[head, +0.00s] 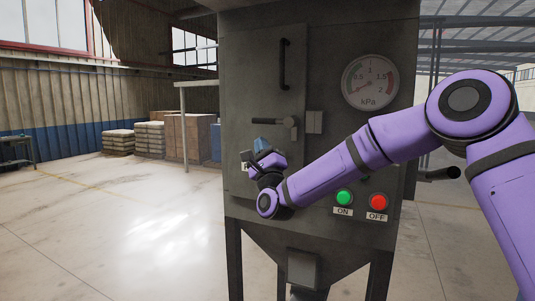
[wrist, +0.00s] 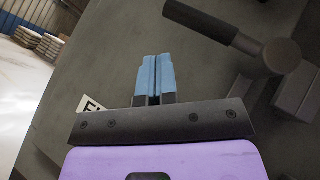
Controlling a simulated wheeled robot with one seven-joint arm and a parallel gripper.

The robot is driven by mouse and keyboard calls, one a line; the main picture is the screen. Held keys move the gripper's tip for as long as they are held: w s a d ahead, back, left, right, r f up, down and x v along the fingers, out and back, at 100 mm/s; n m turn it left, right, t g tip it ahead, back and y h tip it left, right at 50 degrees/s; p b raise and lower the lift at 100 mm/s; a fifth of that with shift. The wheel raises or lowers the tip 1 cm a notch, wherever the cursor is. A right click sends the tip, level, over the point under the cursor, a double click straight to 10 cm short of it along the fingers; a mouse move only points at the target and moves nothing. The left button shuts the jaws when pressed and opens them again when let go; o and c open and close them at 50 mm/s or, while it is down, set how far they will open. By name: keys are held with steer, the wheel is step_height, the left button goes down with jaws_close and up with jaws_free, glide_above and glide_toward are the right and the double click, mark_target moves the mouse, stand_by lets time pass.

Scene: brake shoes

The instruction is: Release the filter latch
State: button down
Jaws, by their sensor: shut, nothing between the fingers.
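The filter latch (head: 289,123) is a dark lever handle on the grey cabinet's door, with a round hub and a small block to its right. It also shows large at the upper right of the wrist view (wrist: 225,25). My gripper (head: 262,146) is just below and left of the latch, apart from it. In the wrist view its blue fingertips (wrist: 153,78) are together with nothing between them. A white label is partly hidden behind my gripper; only part of its lettering shows.
The cabinet (head: 240,60) carries a kPa gauge (head: 370,82), a vertical door handle (head: 284,64), a green ON button (head: 344,198) and a red OFF button (head: 378,203) below my arm. Stacked pallets (head: 118,141) stand far left. The floor left of the cabinet is clear.

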mark_target(256, 131)
steer(key=shift+w+a+r+m+t+h, duration=0.15)
steer(key=shift+a+r+m+t+h, duration=0.3)
steer(key=shift+r+m+h, duration=0.35)
steer(key=shift+w+a+r+m+t+h, duration=0.15)
steer(key=shift+a+r+m+t+h, duration=0.3)
steer(key=shift+r, duration=0.45)
steer(key=shift+r, duration=0.25)
